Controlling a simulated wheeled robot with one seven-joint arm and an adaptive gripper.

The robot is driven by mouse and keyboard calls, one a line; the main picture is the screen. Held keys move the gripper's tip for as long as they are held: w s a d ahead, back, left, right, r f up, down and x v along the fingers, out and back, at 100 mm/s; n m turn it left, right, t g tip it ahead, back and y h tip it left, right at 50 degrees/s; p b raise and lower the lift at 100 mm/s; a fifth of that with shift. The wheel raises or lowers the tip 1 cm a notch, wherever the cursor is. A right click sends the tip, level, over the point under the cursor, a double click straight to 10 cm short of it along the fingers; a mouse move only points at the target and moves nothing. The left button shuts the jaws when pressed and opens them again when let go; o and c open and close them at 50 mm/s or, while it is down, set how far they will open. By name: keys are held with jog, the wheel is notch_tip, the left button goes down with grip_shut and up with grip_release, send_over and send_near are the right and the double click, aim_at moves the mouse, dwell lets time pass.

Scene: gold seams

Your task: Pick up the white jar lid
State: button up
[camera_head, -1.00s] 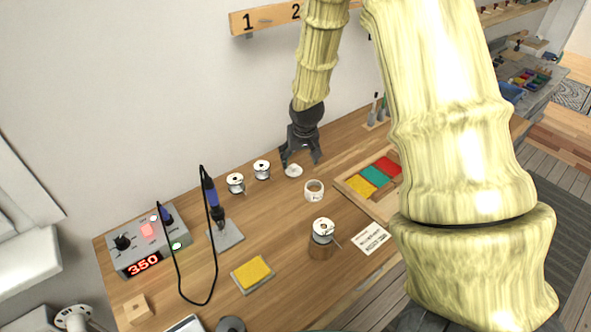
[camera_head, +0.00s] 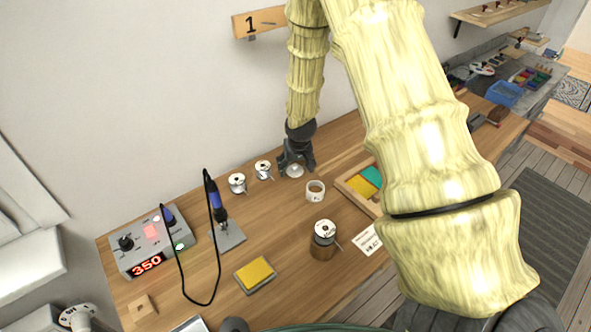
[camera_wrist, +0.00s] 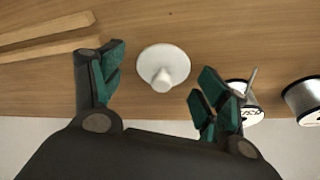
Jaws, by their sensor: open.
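The white jar lid (camera_wrist: 176,62) is a round disc with a knob on top, lying on the wooden table. In the wrist view it sits between and slightly ahead of the green-padded fingertips of my gripper (camera_wrist: 158,75). The fingers are spread open and nothing is held. In the head view my gripper (camera_head: 296,168) is low over the back of the table, and the lid (camera_head: 295,171) shows just at its fingers, partly hidden. Whether the fingers touch it, I cannot tell.
Two wire spools (camera_head: 263,170) (camera_head: 237,183) stand left of the lid; one (camera_wrist: 243,101) is close to my right-hand finger in the wrist view. A white jar (camera_head: 315,191) stands in front. A wooden tray (camera_head: 350,190) with coloured pads lies to the right. The wall is close behind.

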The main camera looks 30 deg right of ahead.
jog(key=shift+w+f, duration=0.2)
jog(key=shift+f, duration=0.05)
jog(key=c, duration=0.9)
jog(key=shift+r, duration=0.1)
